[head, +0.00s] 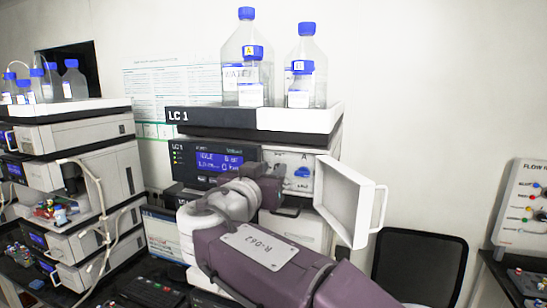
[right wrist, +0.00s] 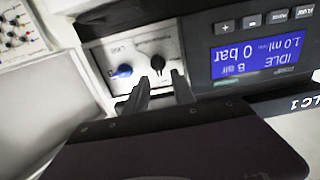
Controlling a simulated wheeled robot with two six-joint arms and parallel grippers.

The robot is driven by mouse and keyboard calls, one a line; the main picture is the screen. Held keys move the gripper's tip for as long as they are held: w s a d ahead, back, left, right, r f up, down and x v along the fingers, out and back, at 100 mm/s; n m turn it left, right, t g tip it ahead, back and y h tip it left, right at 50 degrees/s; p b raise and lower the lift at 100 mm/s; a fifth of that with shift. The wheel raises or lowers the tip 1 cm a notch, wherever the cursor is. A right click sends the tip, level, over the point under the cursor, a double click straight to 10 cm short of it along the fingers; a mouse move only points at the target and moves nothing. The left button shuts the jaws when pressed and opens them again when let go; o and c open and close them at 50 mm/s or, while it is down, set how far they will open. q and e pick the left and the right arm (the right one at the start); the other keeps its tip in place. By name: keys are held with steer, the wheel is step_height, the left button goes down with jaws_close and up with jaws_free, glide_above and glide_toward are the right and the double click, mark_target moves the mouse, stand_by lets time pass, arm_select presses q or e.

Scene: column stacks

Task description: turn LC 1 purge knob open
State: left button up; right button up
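The LC 1 stack (head: 210,117) stands in the middle of the head view. Its small panel has a blue knob (head: 302,172), also visible in the right wrist view (right wrist: 122,71), and a black knob (right wrist: 158,65) beside it. I cannot read which one is labelled purge. My right gripper (head: 275,168) is in front of the panel. In the right wrist view its two fingers (right wrist: 163,80) are apart, with the black knob showing beyond the gap between them. Whether they touch it I cannot tell. My left gripper is not in view.
An open white door (head: 350,205) juts out at right of the panel. The LC 1 display (head: 220,160) reads IDLE and 0 bar. Bottles (head: 247,75) stand on top. Another stack (head: 75,130) is at left, a chair (head: 420,265) at right.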

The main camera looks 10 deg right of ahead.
steer(key=shift+p+x, duration=0.3)
steer(key=shift+x, duration=0.85)
steer(key=shift+s+a, duration=0.15)
steer(key=shift+s, duration=0.1)
jaws_close()
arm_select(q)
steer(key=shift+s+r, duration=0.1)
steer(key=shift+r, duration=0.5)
